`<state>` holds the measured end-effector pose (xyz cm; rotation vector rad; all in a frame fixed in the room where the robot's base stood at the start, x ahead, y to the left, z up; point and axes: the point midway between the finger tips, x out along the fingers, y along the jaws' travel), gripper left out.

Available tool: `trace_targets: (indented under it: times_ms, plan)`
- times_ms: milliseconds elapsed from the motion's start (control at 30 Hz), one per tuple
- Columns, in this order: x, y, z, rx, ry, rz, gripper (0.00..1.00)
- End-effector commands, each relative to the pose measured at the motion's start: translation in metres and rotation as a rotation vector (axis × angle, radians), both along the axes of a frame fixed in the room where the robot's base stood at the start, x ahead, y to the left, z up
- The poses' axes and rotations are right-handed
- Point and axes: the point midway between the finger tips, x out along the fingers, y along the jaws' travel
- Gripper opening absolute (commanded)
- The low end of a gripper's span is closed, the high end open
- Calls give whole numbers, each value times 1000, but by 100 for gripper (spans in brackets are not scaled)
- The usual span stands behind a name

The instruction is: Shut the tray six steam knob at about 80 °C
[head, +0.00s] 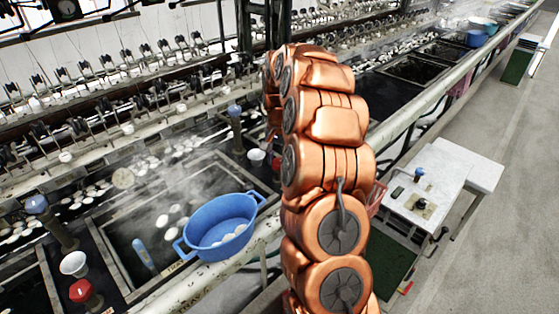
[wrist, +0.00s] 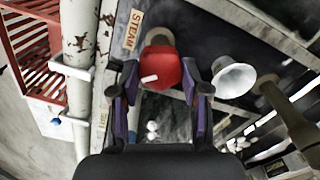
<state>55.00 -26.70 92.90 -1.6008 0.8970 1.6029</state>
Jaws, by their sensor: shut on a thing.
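The red steam knob (wrist: 160,69) with a white pointer mark sits between the two fingers of my gripper (wrist: 160,84) in the wrist view. The fingers are closed on its sides. A plate reading STEAM (wrist: 133,30) is just beside the knob. In the head view my copper arm covers the gripper and most of this spot. The tray number cannot be read, and no temperature reading is legible.
A white cup (wrist: 233,77) and a dark post (wrist: 290,122) stand right of the knob. A pale pipe (wrist: 80,45) runs on the left. In the head view, a blue basin (head: 218,228), another red knob (head: 86,292) and a white table (head: 428,186) flank my arm.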

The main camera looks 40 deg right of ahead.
Motion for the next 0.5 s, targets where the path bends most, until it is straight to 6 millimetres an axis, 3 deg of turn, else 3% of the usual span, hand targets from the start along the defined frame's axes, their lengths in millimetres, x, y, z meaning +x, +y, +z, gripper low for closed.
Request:
trace_targets:
  times_ms: [500]
  plan:
    - [0, -1, -4, -1, -6, -391, 11]
